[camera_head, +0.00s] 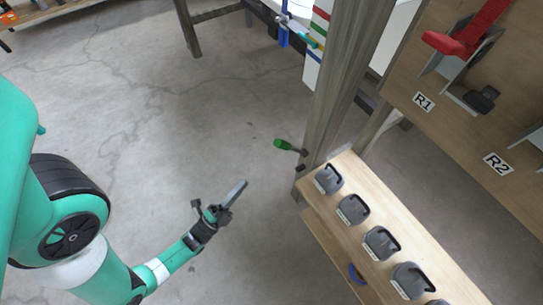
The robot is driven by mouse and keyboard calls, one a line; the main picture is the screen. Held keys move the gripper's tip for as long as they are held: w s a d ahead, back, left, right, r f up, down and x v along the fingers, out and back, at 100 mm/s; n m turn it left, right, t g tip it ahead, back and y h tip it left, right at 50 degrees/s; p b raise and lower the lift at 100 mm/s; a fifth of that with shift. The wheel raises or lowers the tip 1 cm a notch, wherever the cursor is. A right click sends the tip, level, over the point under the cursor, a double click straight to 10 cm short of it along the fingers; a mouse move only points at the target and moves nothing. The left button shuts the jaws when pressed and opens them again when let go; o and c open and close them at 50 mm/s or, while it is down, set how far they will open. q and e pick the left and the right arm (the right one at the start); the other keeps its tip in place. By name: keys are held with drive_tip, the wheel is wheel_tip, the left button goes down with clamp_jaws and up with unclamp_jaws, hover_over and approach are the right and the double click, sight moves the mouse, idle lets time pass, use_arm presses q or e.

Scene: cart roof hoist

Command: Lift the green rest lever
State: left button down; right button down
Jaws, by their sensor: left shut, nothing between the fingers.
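The green rest lever (285,145) sticks out to the left from the lower part of a grey wooden post (340,75). Its green knob is at the free end and its dark shaft meets the post. My left gripper (239,190) is below and to the left of the lever, apart from it. Its fingers are together and hold nothing. My right gripper is not in this view.
A wooden bench (408,235) with several grey handled weights (353,209) stands at the lower right. A board with labels R1 (423,101) and R2 (497,163) and a red-handled part (465,40) is at the upper right. Concrete floor lies open around my left gripper.

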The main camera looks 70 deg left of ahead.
use_arm(q)
drive_tip(key=x, duration=1.3)
drive_tip(key=shift+w+d, duration=0.1)
